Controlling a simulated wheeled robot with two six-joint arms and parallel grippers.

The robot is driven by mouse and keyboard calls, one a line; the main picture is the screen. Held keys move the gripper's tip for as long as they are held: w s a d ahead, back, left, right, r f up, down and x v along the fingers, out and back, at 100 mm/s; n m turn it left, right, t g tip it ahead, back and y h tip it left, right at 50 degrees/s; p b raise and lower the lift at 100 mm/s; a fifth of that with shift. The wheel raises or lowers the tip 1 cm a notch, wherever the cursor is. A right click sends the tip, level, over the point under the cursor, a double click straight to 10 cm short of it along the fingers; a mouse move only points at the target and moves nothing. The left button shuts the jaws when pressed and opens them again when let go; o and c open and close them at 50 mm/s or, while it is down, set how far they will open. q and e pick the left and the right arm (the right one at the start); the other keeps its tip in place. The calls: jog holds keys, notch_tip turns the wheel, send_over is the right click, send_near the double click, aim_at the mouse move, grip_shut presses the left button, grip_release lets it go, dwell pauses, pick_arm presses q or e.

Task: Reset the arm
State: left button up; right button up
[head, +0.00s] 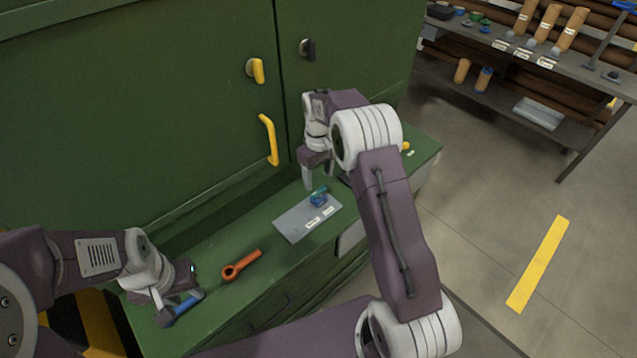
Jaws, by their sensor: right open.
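My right gripper (324,178) hangs open above the green bench top, its fingers pointing down. It is over the far edge of a grey plate (292,222) that bears white labels. A small blue-green part (319,197) sits on that plate, just below the gripper, and nothing shows between the fingers. My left gripper (172,292) is low over the near left end of the bench, beside a blue-handled item (187,305). Its fingers are mostly hidden, so I cannot tell whether it grips that item.
An orange ring-ended tool (241,264) lies on the bench (215,305) between the grippers. A green cabinet (140,110) with yellow handles (268,140) rises behind. A shelf rack (590,80) with tan rollers stands at right. Open floor (480,220) with a yellow stripe (538,264) lies between.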

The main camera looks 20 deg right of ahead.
dwell(0.4)
jog(key=s+a+r+t, duration=0.1)
jog(key=s+a+r, duration=0.2)
jog(key=s+r, duration=0.6)
jog(key=s+f+m, duration=0.2)
jog(key=s+f, duration=0.1)
jog(key=s, duration=0.4)
jog(key=s+f+m, duration=0.2)
jog(key=s+f, duration=0.2)
jog(key=s, duration=0.4)
jog(key=shift+m, duration=0.4)
jog(key=shift+s+d, duration=0.1)
jog(key=shift+s, duration=0.05)
